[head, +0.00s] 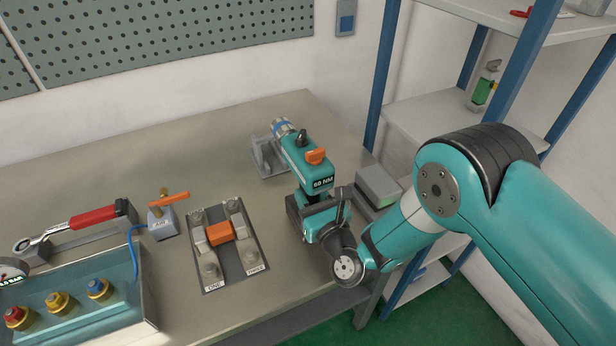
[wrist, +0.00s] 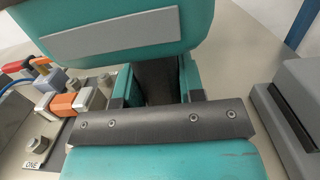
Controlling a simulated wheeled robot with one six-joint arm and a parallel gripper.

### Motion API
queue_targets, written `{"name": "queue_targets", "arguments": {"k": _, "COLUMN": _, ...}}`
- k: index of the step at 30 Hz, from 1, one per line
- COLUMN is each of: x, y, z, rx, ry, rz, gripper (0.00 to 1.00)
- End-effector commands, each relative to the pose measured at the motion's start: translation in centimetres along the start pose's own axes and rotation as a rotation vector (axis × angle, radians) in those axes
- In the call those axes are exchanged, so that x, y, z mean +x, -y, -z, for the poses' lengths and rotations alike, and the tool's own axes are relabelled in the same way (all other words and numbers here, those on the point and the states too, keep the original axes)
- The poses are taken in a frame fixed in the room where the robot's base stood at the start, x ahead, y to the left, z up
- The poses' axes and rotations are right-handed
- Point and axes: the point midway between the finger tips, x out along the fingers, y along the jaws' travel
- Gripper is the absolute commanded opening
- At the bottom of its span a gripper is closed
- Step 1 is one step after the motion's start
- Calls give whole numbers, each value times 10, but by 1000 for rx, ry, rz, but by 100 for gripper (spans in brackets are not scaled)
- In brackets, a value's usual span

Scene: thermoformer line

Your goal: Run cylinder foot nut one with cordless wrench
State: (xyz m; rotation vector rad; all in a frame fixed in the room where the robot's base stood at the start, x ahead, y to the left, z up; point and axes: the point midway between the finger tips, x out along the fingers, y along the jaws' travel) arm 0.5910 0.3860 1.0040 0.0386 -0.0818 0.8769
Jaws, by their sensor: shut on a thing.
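The cordless wrench (head: 305,165) is teal, with an orange part on top, a "60 NM" label and a silver nose at its far end. My gripper (head: 322,207) is shut on its dark handle; the wrist view shows the handle (wrist: 157,82) between my fingers and the teal body (wrist: 130,30) above. The nose is beside a grey bracket (head: 268,158); I cannot tell if they touch. The cylinder foot plate (head: 240,262) lies left of the wrench, with an orange block across it and nuts at its corners. Nut one (head: 209,270) is at the near left corner by the "ONE" label.
A grey block (head: 378,185) stands close to the right of my gripper. A blue-post shelf (head: 385,75) stands at the right.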

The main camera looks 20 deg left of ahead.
Motion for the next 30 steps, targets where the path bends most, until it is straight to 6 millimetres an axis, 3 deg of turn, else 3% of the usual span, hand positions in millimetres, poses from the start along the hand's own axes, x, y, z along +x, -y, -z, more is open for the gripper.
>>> {"name": "queue_targets", "arguments": {"k": 13, "x": 0, "y": 1, "z": 0, "rx": -3, "ry": -1, "rz": 2, "gripper": 0}}
{"name": "queue_targets", "arguments": {"k": 30, "x": 3, "y": 1, "z": -26, "rx": 0, "ry": 5, "rz": 2, "gripper": 0}}
